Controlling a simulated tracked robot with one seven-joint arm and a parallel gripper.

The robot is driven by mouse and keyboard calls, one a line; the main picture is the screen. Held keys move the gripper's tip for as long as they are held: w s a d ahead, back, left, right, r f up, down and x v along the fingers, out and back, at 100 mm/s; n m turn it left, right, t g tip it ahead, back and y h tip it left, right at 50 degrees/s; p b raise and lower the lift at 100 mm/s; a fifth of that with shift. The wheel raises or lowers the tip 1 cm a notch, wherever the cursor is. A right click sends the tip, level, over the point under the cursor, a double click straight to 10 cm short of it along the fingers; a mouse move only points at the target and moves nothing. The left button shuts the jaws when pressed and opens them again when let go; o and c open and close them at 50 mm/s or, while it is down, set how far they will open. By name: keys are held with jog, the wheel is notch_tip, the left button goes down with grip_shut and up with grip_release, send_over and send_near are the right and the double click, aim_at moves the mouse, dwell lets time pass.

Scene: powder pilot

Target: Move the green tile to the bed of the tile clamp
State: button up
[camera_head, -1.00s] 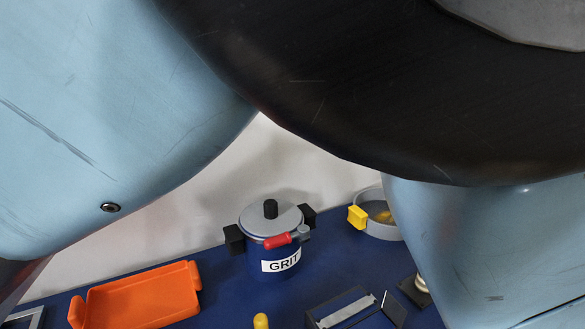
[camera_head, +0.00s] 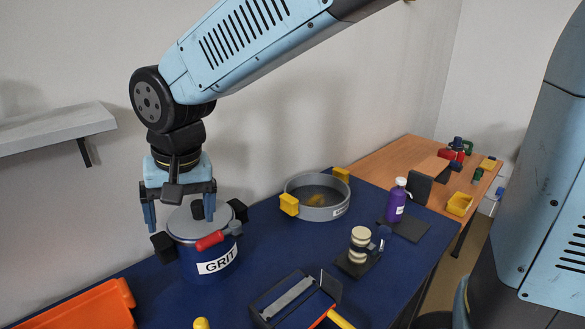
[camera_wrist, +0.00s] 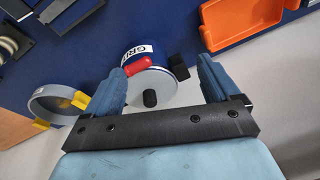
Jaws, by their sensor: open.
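My gripper (camera_head: 181,212) is open and empty, pointing down around the grey lid of a blue pot labelled GRIT (camera_head: 215,262). In the wrist view the open fingers (camera_wrist: 160,66) stand either side of the lid (camera_wrist: 152,88) and its black knob; I cannot tell whether they touch it. I cannot make out a green tile in either view. I cannot tell for sure which thing is the tile clamp. A dark fixture with a pale bar (camera_head: 288,298) stands at the front of the blue table, and a stand with cream discs (camera_head: 359,246) is farther right.
An orange tray (camera_head: 85,308) lies at the left. A grey round pan with yellow handles (camera_head: 318,200) stands behind the pot's right. A purple bottle (camera_head: 396,202) stands at the right. An orange-brown table (camera_head: 400,160) with small items is beyond. A shelf (camera_head: 50,128) juts from the wall.

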jog(key=w+d+r+m+t, duration=0.1)
jog(key=w+d+r, duration=0.15)
jog(key=d, duration=0.75)
jog(key=w+d+r+m+t, duration=0.1)
jog(key=w+d+r, duration=0.15)
jog(key=d, duration=0.75)
jog(key=s+d+m+t+h, duration=0.1)
jog(key=s+d, duration=0.2)
jog(key=d, duration=0.6)
jog(key=s+d+m+t+h, duration=0.1)
jog(key=s+d, duration=0.2)
jog(key=d, duration=0.6)
jog(key=shift+s, duration=0.2)
